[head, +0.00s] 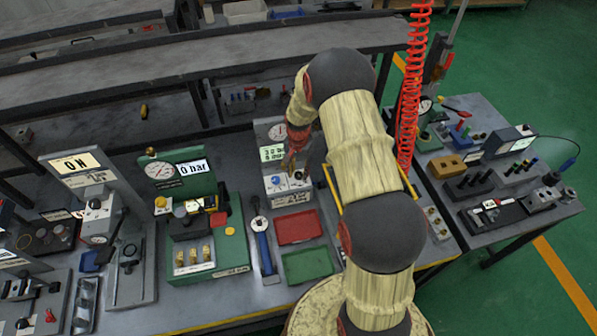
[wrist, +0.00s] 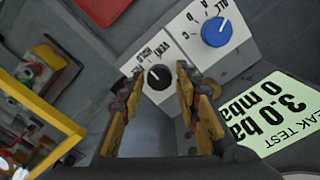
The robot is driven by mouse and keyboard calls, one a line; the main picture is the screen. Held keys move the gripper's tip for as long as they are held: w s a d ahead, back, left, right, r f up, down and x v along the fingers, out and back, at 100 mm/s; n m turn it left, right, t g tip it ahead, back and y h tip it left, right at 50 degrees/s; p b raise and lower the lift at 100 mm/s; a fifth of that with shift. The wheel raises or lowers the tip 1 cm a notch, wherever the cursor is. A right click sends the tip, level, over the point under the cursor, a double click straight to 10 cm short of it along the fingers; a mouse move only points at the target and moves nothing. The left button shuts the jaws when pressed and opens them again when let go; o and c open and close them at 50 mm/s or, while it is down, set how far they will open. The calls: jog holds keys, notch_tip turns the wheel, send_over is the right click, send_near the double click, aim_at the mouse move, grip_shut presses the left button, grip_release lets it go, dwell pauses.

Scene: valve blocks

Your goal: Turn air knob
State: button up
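In the wrist view a black knob (wrist: 158,77) sits on a white plate with small position labels, of which "HOLD" and "VENT" seem readable. A blue knob (wrist: 216,31) with letter marks is on the plate beside it; it also shows in the head view (head: 276,180). No label reading "air" can be made out, so I cannot tell which is the air knob. My gripper (wrist: 158,100) is open, with its yellow fingers on either side of the black knob's line of sight and nothing held. Whether the fingertips touch the knob cannot be told.
A pale green leak test display (wrist: 280,110) reads 3.0 bar, next to the knobs. A red tray (head: 297,227) and a green tray (head: 308,264) lie in front of the panel. A green gauge block (head: 190,215) stands left. A red coiled hose (head: 410,95) hangs right of my arm.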

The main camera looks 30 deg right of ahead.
aim_at(299, 174)
jog(key=shift+o, duration=0.9)
notch_tip(299, 174, up, 12)
dwell(0.5)
